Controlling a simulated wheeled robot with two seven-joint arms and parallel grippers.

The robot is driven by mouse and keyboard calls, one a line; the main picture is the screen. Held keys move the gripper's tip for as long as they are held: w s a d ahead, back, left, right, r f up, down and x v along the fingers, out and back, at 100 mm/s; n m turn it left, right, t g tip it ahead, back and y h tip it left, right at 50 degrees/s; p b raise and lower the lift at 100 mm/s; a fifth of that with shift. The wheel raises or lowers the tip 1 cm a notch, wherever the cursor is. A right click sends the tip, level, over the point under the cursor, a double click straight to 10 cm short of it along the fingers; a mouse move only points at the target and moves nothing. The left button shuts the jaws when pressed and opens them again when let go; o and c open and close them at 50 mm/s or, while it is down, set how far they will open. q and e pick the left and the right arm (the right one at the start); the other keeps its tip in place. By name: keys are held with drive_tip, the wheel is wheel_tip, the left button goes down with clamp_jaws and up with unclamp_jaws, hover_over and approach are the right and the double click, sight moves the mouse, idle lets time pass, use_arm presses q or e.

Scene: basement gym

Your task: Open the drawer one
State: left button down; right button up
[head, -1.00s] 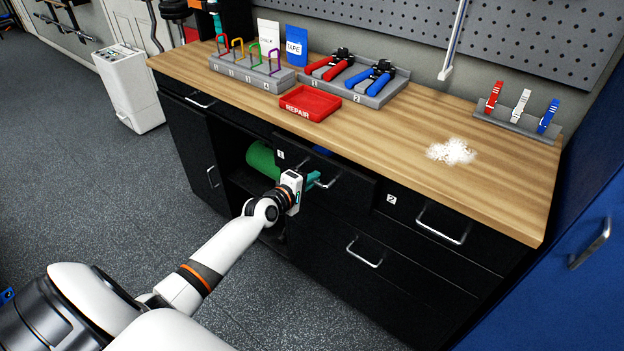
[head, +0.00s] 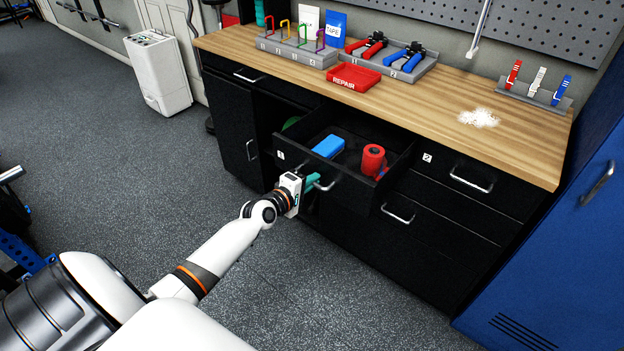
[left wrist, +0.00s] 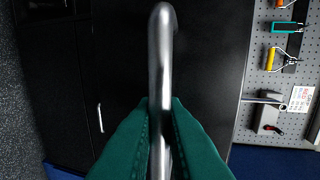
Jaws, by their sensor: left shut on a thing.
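Drawer one (head: 350,196), black with a "1" label at its front left, is pulled well out of the bench. Inside it lie a blue box (head: 328,147) and a red roll (head: 373,160). My left gripper (head: 313,182) is shut on the drawer's metal handle (head: 326,186). In the left wrist view the teal fingers (left wrist: 160,135) pinch the handle bar (left wrist: 161,60) from both sides. My right gripper is not in view.
Drawer two (head: 470,178) is shut. A blue cabinet (head: 560,230) stands at the right.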

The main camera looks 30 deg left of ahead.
use_arm(q)
drive_tip(key=shift+s, duration=0.15)
drive_tip(key=c, duration=1.9)
unclamp_jaws()
drive_tip(key=v, duration=1.1)
drive_tip(key=shift+s+r+p, duration=0.15)
drive_tip(key=shift+s+p, duration=0.15)
drive_tip(key=shift+s, duration=0.1)
